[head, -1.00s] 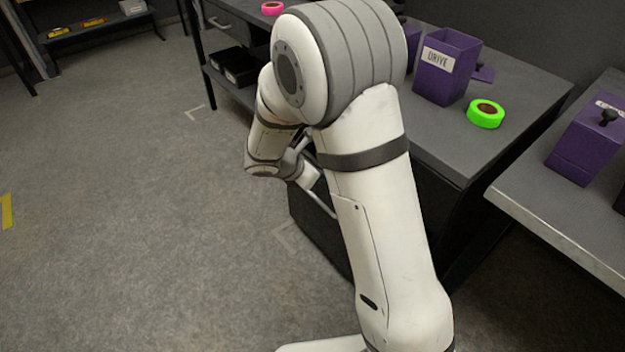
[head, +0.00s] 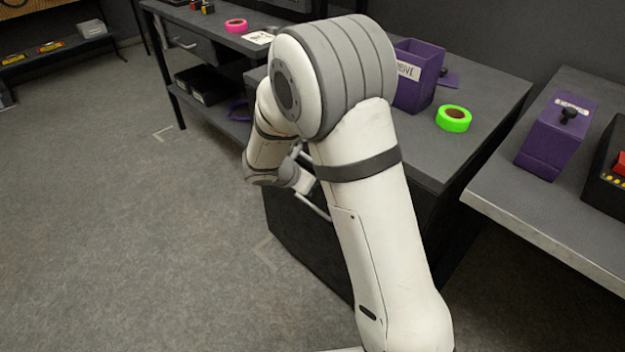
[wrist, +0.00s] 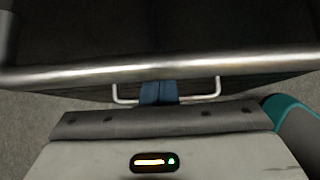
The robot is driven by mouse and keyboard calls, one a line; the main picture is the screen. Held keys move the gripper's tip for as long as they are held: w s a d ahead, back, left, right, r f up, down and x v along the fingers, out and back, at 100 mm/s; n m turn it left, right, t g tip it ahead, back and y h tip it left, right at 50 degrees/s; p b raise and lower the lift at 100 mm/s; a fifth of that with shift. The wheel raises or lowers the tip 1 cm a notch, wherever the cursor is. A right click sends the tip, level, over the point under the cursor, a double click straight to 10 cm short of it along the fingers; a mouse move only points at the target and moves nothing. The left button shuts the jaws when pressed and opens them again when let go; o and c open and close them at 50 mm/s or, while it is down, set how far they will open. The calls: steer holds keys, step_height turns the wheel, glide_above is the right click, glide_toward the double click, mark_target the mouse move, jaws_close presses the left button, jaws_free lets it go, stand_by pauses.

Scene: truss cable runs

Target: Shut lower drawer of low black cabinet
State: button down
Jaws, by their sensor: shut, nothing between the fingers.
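The low black cabinet (head: 297,240) stands under the grey bench in the head view, partly hidden by my arm. A pale bar handle (head: 312,206) shows on its front. My gripper (wrist: 159,92) shows as two blue fingers close together in the wrist view, shut and empty. A thin pale handle (wrist: 125,101) spans both sides of the fingers there, and a thick metal bar (wrist: 230,64) crosses just above their tips. Whether the fingers touch either is unclear. The fingertips are hidden in the head view, and I cannot tell how far the lower drawer stands out.
On the bench are a purple bin (head: 418,76) and green tape (head: 453,118). Another bench (head: 510,195) at the right holds a purple box (head: 552,138). A bench with pink tape (head: 236,26) stands behind. The floor at the left (head: 110,230) is clear.

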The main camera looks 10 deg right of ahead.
steer(key=s+a+f+p+v, duration=0.15)
steer(key=p+v, duration=0.25)
steer(key=v, duration=0.9)
steer(key=s+d+r+m+g+y+p, duration=0.1)
steer(key=s+d+r+m+g+p, duration=0.1)
steer(key=s+d+r+m+p, duration=0.5)
steer(key=d+r+m+g+y+p, duration=0.1)
steer(key=d+r+m+p, duration=0.35)
steer(key=r, duration=0.55)
steer(key=s+d+r+m+y+p, duration=0.2)
steer(key=s+r+m+p, duration=0.3)
steer(key=s+r+m, duration=0.1)
steer(key=s+d+r+m+y+p, duration=0.3)
steer(key=s+r+m+p, duration=0.3)
steer(key=r+m, duration=0.2)
steer(key=shift+v, duration=1.2)
